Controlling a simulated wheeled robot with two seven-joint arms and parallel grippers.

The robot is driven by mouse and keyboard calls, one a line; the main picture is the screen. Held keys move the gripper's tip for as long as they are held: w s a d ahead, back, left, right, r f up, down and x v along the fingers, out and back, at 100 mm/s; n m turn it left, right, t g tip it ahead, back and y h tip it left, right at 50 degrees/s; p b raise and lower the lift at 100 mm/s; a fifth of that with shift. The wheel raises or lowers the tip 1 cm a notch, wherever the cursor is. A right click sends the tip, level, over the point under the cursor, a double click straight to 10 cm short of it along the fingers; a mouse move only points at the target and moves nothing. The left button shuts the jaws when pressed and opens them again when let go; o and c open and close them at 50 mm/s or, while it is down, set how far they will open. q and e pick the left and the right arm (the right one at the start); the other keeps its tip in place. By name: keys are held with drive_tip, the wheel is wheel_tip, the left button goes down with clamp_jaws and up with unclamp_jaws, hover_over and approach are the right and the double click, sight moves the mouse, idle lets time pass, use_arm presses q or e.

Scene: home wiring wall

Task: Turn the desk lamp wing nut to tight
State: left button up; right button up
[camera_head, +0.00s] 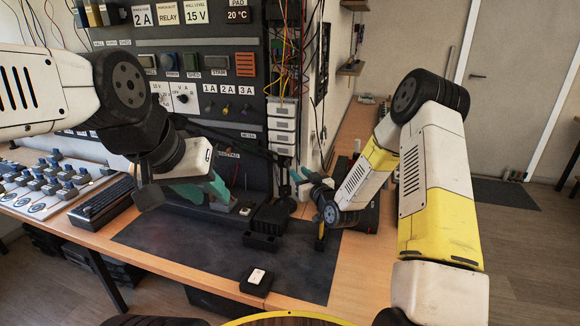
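A thin dark arm (245,149), which looks like part of the desk lamp, slants across the lower panel to a dark upright joint (284,178). I cannot make out the wing nut; it is too small or hidden near that joint. My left gripper (212,190) has teal fingers and hangs in front of the lower panel, left of the joint and apart from it. My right gripper (300,180) is close by the joint on its right, partly hidden by its own wrist. I cannot tell whether it touches the joint, or how far either gripper is open.
A dark mat (190,254) covers the wooden desk. A small black box with a white top (256,277) lies on its front part. A ribbed black block (270,219) stands near the joint. A control board with knobs (50,185) and a keyboard (103,199) are at left.

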sight(289, 165)
drive_tip(key=x, duration=0.7)
drive_tip(key=shift+w+a+f, duration=0.2)
drive_tip(key=shift+w, duration=0.1)
clamp_jaws()
